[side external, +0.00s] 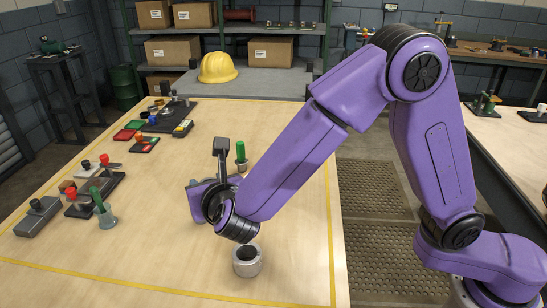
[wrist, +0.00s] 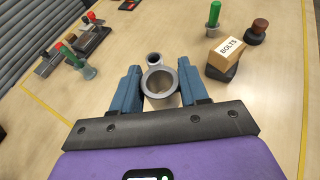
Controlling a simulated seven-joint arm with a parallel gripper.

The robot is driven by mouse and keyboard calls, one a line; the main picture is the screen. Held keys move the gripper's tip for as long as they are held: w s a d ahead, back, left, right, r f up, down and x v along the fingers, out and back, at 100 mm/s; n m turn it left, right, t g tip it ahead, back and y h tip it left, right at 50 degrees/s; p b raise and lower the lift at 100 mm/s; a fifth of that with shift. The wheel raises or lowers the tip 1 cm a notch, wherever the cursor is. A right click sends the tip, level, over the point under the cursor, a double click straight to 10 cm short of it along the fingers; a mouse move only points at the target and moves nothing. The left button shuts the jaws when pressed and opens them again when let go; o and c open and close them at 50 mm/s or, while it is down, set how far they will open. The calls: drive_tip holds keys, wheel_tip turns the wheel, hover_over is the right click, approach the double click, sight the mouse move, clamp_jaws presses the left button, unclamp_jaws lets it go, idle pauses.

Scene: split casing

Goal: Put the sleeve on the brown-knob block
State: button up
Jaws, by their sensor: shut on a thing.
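My gripper (wrist: 160,86) has blue fingers closed on a grey metal ring-shaped sleeve (wrist: 158,74), seen end-on between the fingertips. A brown knob (wrist: 260,26) on a dark base (wrist: 252,38) stands to the right in the wrist view, apart from my gripper and partly behind a box. My arm seems to hide it in the side view.
A BOLTS box (wrist: 231,52) sits right of my gripper, with a green handle (wrist: 214,14) behind it. Another grey hollow cylinder (side external: 247,264) stands on the table in front. A green-handled cone (side external: 107,217) and several knobbed blocks stand left.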

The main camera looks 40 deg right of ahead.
drive_tip(key=d+r+m+g+h, duration=0.2)
drive_tip(key=d+m+h, duration=0.1)
drive_tip(key=d, duration=1.2)
drive_tip(key=d+r+m+g+h, duration=0.2)
drive_tip(key=d+r+m+h, duration=0.1)
drive_tip(key=d, duration=1.3)
drive_tip(key=w+f, duration=0.3)
drive_tip(key=w, duration=0.1)
drive_tip(key=w+f, duration=0.3)
drive_tip(key=w, duration=0.2)
drive_tip(key=w+f, duration=0.3)
drive_tip(key=w, duration=0.2)
drive_tip(key=shift+a+f, duration=0.15)
drive_tip(key=shift+f, duration=0.2)
drive_tip(key=shift+w+f, duration=0.35)
drive_tip(key=shift+f, duration=1.5)
drive_tip(key=shift+f, duration=0.1)
drive_tip(key=o, duration=1.2)
